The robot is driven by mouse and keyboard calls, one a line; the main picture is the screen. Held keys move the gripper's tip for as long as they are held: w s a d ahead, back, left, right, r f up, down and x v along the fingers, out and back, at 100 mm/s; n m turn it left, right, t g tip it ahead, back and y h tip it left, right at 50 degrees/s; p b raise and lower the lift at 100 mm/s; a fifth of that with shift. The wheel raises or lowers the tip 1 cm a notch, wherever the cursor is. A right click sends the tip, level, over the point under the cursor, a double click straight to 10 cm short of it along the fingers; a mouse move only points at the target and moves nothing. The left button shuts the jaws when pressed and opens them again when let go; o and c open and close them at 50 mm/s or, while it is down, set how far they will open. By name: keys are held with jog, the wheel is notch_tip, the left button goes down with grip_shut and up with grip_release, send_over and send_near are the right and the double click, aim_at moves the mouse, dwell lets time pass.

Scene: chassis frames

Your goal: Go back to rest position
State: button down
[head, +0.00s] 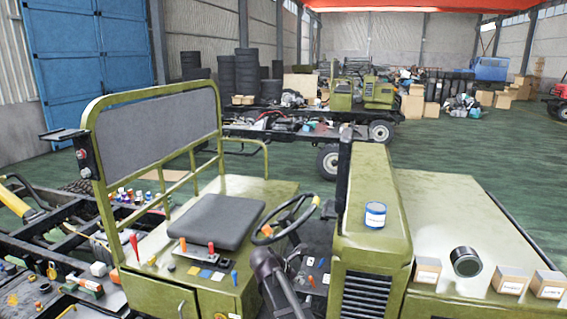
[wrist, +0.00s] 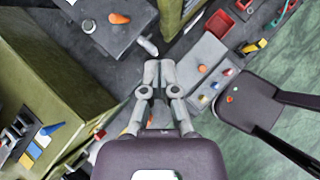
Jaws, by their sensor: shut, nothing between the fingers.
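In the wrist view my gripper (wrist: 158,72) points down at the picture's middle, its two grey fingers closed together with nothing between them. It hangs over a dark floor area with levers and small coloured parts. A grey panel with an orange knob (wrist: 119,18) lies beyond the fingertips to the upper left. A grey pedal-like plate (wrist: 193,66) is to the right of the fingers. I cannot tell whether the fingers touch anything. In the head view I cannot make out the gripper for certain.
In the head view an olive vehicle cab holds a dark seat (head: 215,221) and a steering wheel (head: 285,219). Green floor (head: 480,160) is open behind.

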jog(key=s+d+f+m+g+y+b, duration=0.2)
jog(key=s+d+f+m+b, duration=0.4)
jog(key=s+f+m+b, duration=0.4)
jog(key=s+d+f+m+g+y+b, duration=0.2)
jog(key=s+d+f+m+y+b, duration=0.3)
jog(key=s+f+m+b, duration=0.4)
notch_tip(320, 180, down, 7)
jog(key=d+m+b, duration=0.1)
jog(key=m+b, duration=0.1)
jog(key=m, duration=0.2)
jog(key=shift+s+m+g, duration=0.3)
jog(key=shift+s+m, duration=0.1)
dwell(1.1)
dwell(0.4)
